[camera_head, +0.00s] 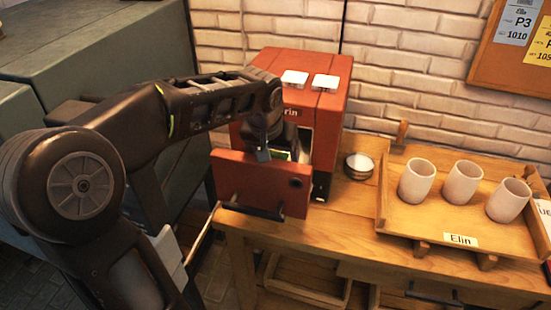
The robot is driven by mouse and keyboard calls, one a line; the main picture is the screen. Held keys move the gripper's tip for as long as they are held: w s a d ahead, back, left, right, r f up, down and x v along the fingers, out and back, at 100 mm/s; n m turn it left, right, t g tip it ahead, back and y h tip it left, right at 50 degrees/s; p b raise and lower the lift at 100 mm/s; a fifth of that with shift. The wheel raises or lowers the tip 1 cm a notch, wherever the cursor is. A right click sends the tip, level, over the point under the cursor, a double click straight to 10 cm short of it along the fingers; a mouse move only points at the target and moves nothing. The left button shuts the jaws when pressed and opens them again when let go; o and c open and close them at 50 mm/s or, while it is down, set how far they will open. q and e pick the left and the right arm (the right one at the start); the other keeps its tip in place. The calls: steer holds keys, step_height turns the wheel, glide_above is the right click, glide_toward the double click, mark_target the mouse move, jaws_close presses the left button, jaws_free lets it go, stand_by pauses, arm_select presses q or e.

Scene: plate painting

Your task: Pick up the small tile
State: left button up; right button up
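Two small white flat pieces lie on top of the red kiln-like box, a left one (294,78) and a right one (325,82); they look like tiles, but I cannot tell which is the small tile. The red box (327,120) stands against the brick wall with its front door (260,183) open. My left arm comes in from the left, and my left gripper (264,154) points down at the box's opening, just behind the door. Its fingers are small and dark, partly hidden, and I cannot tell whether they hold anything. My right gripper is out of view.
A wooden tray (447,222) with three pale cups stands at the right of the table. A small bowl (359,166) sits between box and tray. The open door stands in front of the box. Bare tabletop (340,225) lies left of the tray.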

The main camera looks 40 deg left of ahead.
arm_select(q)
steer(key=shift+c, duration=0.6)
steer(key=c, duration=1.6)
steer(key=shift+o, duration=0.2)
step_height(320, 180, up, 18)
stand_by(0.4)
